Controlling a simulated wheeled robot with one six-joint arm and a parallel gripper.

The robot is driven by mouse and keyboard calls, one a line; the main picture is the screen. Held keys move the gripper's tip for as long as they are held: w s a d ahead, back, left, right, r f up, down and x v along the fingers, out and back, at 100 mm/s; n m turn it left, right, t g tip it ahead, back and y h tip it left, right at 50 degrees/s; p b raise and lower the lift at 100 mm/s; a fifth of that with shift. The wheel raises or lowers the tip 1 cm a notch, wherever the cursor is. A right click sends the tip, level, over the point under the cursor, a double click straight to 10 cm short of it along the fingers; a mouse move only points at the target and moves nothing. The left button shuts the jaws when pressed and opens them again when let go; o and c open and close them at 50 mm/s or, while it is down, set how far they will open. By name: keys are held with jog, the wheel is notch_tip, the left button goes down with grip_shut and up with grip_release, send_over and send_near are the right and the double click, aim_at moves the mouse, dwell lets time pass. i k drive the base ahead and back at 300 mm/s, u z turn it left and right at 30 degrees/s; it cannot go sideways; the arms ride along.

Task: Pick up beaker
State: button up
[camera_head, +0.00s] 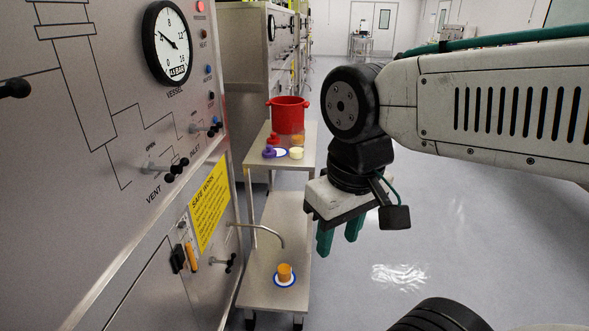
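An orange cup-like vessel (285,273), which looks like the beaker, stands upright on a small white plate with a blue rim (284,281). The plate lies on the lower metal table surface (262,294), at the bottom middle of the head view. My gripper (339,242) has teal fingers pointing down with a gap between them. It is open and empty. It shows above and to the right of the orange vessel, apart from it, beside the table's right edge. Nothing covers the vessel in this view.
A thin metal spout (268,231) reaches out from the panel (105,160) over the lower table. A higher shelf (302,158) holds a red pot (290,114) and several small purple, orange and pale items. Open floor (450,220) lies to the right.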

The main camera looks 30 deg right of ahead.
aim_at(283, 267)
jog(key=z, duration=1.95)
jog(key=i, duration=1.75)
jog(key=u, duration=3)
